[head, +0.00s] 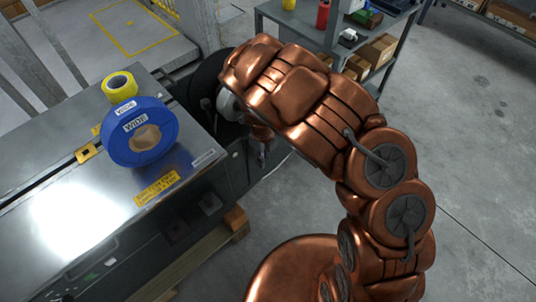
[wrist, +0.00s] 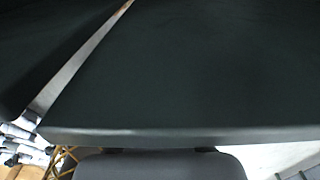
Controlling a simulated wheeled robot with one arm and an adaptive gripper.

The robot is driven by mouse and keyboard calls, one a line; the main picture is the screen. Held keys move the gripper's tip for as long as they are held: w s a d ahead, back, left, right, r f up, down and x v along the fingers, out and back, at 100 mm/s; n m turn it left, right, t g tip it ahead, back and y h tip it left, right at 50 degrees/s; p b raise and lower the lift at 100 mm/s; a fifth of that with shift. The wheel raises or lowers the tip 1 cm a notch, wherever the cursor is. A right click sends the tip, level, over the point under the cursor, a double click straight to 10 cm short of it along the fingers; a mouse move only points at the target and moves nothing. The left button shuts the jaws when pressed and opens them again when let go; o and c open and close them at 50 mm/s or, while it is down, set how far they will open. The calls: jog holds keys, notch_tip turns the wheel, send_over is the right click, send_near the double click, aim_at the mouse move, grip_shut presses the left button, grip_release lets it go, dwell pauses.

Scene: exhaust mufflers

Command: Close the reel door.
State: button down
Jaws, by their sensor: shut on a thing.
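A dark panel (wrist: 190,75) fills most of the wrist view, very close, with a pale lower edge. It looks like the reel door, but its hinge and handle do not show. A grey part of my gripper (wrist: 160,165) shows at the bottom, against the panel's edge. In the head view my gripper (head: 262,152) is at the right end of the steel-topped machine (head: 60,180), partly hidden by my copper arm. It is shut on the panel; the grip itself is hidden. A black rounded part (head: 205,85) stands behind the machine's corner, partly covered by my arm.
A blue reel marked WIDE (head: 165,135) and a yellow tape roll (head: 120,85) stand on the machine top. A shelf (head: 400,50) with bottles and boxes is behind my arm. A wooden pallet (head: 205,255) lies under the machine. Floor at right is clear.

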jog(key=shift+w+a+p, duration=0.3)
jog(key=shift+w+a, duration=0.3)
jog(key=shift+a, duration=0.1)
jog(key=shift+w+a, duration=0.1)
jog(key=c, duration=1.4)
grip_release()
jog(key=shift+o, duration=1.1)
jog(key=shift+r, duration=0.1)
notch_tip(320, 180, up, 12)
jog(key=shift+f, duration=0.1)
